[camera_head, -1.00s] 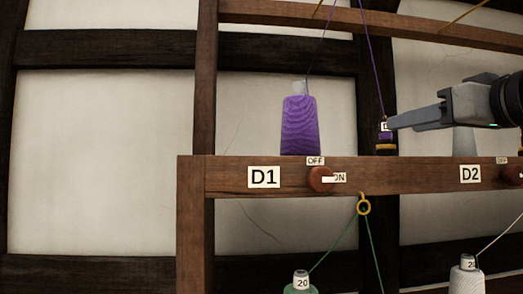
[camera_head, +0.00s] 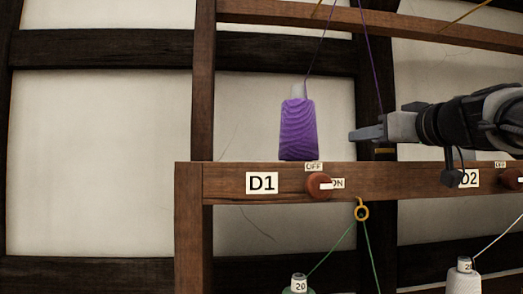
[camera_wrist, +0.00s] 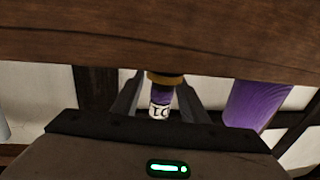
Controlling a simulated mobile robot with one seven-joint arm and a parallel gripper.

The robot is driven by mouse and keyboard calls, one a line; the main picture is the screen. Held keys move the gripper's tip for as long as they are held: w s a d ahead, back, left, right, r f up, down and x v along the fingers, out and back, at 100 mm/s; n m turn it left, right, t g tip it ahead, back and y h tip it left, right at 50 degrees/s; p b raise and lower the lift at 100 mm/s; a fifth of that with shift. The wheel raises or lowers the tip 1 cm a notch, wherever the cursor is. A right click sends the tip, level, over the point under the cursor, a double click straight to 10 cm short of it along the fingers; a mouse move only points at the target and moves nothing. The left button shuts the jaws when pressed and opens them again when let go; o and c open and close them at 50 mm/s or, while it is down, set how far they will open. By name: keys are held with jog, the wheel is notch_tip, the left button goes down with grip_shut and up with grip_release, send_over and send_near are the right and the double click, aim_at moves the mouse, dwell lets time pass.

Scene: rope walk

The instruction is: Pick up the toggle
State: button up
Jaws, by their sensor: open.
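A small upright piece with a purple body, a white label (camera_wrist: 159,112) and a brass-coloured collar (camera_wrist: 165,78) shows upside down in the wrist view. I take it as the toggle, though its shape is only partly visible. In the head view its brass base (camera_head: 385,151) shows at the rail's top, and my gripper hides the rest. My gripper (camera_head: 355,134) comes in from the right, level, just above the rail. Its jaws are open. In the wrist view the fingers of my gripper (camera_wrist: 159,86) stand on either side of the piece. I cannot tell whether they touch it.
The wooden rail (camera_head: 430,182) runs just below my gripper. A purple cone of thread (camera_head: 297,130) stands left of the fingertips. Red-brown knobs (camera_head: 319,185) sit on the rail's front. Purple thread (camera_head: 370,60) runs up behind my gripper. Spools (camera_head: 464,279) stand below.

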jog(key=c, duration=1)
grip_shut()
jog(key=shift+r, duration=0.15)
